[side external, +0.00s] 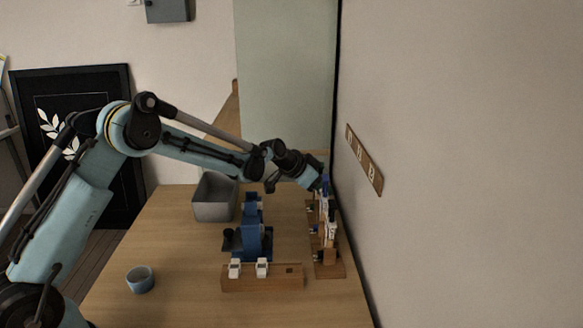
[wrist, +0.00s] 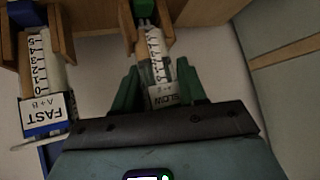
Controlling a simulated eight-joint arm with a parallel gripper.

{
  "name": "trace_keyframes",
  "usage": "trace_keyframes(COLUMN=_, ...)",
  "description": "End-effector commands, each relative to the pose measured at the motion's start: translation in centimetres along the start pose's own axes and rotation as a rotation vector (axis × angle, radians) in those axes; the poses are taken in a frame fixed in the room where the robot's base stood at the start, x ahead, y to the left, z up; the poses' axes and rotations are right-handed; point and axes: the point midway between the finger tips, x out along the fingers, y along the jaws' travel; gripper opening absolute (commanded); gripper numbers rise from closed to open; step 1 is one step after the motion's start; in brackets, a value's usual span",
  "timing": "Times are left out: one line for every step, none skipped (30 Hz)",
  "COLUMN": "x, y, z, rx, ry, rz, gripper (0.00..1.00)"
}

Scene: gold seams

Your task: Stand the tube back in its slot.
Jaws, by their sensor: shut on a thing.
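My gripper (wrist: 160,86) has its green fingers on either side of a clear, scaled tube labelled SLOW (wrist: 157,50) and is shut on it. The tube's far end lies between wooden sides of the rack (wrist: 66,22); whether it is seated there I cannot tell. A second tube, labelled FAST (wrist: 42,75), is in the rack to the left in the wrist view. In the side view, my gripper (side external: 322,186) is at the upper part of the wooden rack (side external: 329,270) by the wall, and the held tube is hard to make out.
A blue device (side external: 252,238) stands left of the rack. A wooden block (side external: 262,284) with two white pieces and a hole is in front. A grey bin (side external: 213,200) is behind, a small bowl (side external: 140,280) at front left. The wall is close on the right.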

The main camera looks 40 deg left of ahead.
Motion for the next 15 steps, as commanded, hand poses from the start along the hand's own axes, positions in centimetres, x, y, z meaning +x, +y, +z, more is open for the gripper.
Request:
trace_keyframes(x=0.07, y=0.05, z=0.12, rx=0.000, ry=-0.002, rz=0.001, gripper=0.00)
trace_keyframes(x=0.08, y=0.05, z=0.13, rx=0.000, ry=-0.002, rz=0.001, gripper=0.00)
trace_keyframes(x=0.07, y=0.05, z=0.13, rx=0.000, ry=-0.002, rz=0.001, gripper=0.00)
trace_keyframes(x=0.07, y=0.05, z=0.14, rx=0.001, ry=-0.002, rz=0.001, gripper=0.00)
trace_keyframes(x=0.08, y=0.06, z=0.14, rx=0.001, ry=-0.003, rz=0.001, gripper=0.00)
trace_keyframes(x=0.08, y=0.06, z=0.15, rx=0.001, ry=-0.003, rz=0.002, gripper=0.46)
trace_keyframes(x=0.08, y=0.06, z=0.15, rx=0.001, ry=-0.003, rz=0.002, gripper=0.50)
trace_keyframes(x=0.08, y=0.06, z=0.14, rx=0.000, ry=-0.003, rz=0.001, gripper=0.55)
trace_keyframes(x=0.07, y=0.05, z=0.14, rx=0.000, ry=-0.002, rz=0.001, gripper=0.61)
trace_keyframes(x=0.07, y=0.05, z=0.13, rx=0.000, ry=-0.002, rz=0.001, gripper=0.66)
trace_keyframes(x=0.07, y=0.05, z=0.12, rx=0.000, ry=-0.002, rz=0.001, gripper=0.70)
trace_keyframes(x=0.06, y=0.05, z=0.12, rx=0.000, ry=-0.002, rz=0.001, gripper=0.71)
trace_keyframes(x=0.06, y=0.04, z=0.11, rx=0.000, ry=-0.002, rz=0.001, gripper=0.71)
trace_keyframes(x=0.06, y=0.04, z=0.11, rx=0.000, ry=-0.002, rz=0.001, gripper=0.71)
trace_keyframes(x=0.06, y=0.04, z=0.10, rx=0.000, ry=-0.002, rz=0.001, gripper=0.71)
